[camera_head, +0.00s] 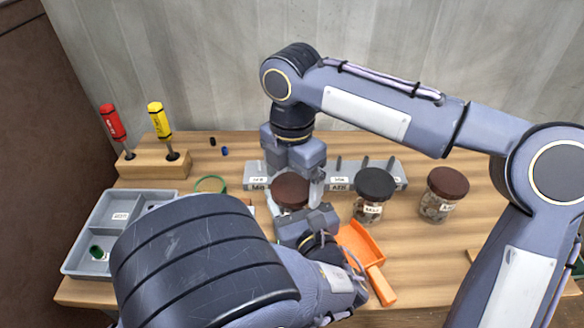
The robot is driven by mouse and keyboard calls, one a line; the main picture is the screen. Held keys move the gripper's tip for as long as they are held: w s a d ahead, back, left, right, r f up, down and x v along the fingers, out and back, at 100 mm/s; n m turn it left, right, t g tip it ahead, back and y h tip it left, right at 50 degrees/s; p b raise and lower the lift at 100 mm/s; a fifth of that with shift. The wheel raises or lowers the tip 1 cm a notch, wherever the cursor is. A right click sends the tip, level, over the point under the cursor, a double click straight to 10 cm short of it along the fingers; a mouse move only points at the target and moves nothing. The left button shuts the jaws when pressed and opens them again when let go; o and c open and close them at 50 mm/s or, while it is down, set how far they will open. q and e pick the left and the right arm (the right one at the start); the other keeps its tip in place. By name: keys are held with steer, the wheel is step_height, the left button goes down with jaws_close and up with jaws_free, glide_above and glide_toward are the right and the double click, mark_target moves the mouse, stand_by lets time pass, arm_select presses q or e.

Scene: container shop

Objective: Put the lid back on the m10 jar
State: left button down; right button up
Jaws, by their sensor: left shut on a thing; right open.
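A dark brown lid (289,189) lies flat, top up, near the middle of the table, just below my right gripper. My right gripper (306,184) points down and is open, with one pale finger showing at the lid's right edge. My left gripper (306,222) comes from the front and is shut at the near side of the lid, apparently on the jar beneath it. That jar's body is almost wholly hidden by my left gripper and arm. I cannot tell whether the lid is seated on it, and no m10 label is readable there.
A black-lidded jar (374,191) and a brown-lidded jar (443,195) stand to the right. A grey labelled rack (393,172) is behind. An orange scoop (364,248) lies in front. A grey tray (82,228) and a screwdriver block (150,165) are left.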

steer(key=shift+c, duration=0.4)
steer(key=c, duration=0.9)
steer(key=m, duration=0.3)
steer(key=shift+c, duration=0.2)
steer(key=o, duration=1.1)
steer(key=shift+c, duration=0.2)
steer(key=shift+r, duration=2.25)
steer(key=shift+m, duration=0.3)
steer(key=shift+c, duration=0.2)
